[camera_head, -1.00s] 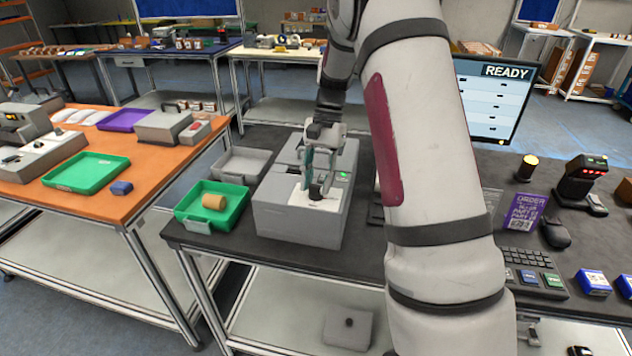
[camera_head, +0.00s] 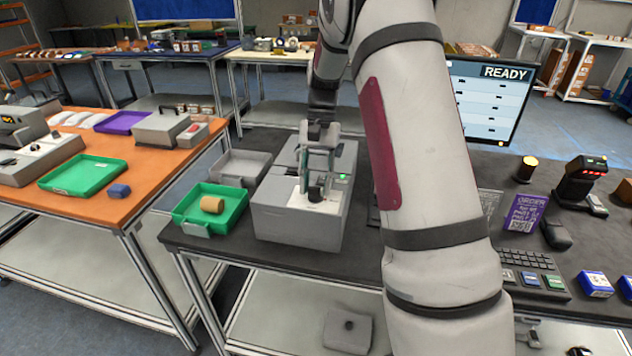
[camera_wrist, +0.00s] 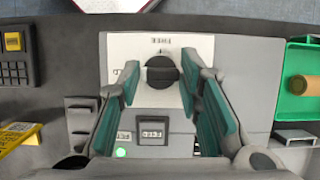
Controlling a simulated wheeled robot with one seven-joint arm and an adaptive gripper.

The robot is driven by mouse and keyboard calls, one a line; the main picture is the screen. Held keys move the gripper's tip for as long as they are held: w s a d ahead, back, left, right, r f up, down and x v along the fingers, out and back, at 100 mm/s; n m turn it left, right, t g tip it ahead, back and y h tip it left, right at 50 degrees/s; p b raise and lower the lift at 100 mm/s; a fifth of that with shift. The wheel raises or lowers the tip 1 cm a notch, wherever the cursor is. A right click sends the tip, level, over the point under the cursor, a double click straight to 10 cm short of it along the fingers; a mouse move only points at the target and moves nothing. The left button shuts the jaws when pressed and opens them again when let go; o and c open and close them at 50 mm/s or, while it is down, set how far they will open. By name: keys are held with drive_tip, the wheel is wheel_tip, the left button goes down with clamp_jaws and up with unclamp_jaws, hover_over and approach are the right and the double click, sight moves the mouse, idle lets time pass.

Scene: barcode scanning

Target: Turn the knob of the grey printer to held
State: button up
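The grey printer (camera_head: 275,215) stands on the dark table, left of my arm in the head view. Its black knob (camera_wrist: 161,74) sits on a white label plate (camera_wrist: 116,47) in the wrist view; it also shows in the head view (camera_head: 315,194). A small green light (camera_wrist: 121,153) is lit on the printer. My gripper (camera_wrist: 161,83) is open, with its teal finger pads on either side of the knob and a gap visible on both sides. In the head view my gripper (camera_head: 318,180) is above the printer's top. The printing on the plate is too small to read fully.
A green tray (camera_head: 243,211) with a tan cylinder (camera_head: 212,205) and a grey tray (camera_head: 262,158) stand left of the printer. A monitor (camera_head: 492,100) reading READY, a keypad (camera_head: 530,270) and a scanner (camera_head: 575,180) are to the right.

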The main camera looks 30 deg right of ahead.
drive_tip(key=shift+o, duration=1.1)
drive_tip(key=v, duration=1.2)
drive_tip(key=shift+r, duration=0.1)
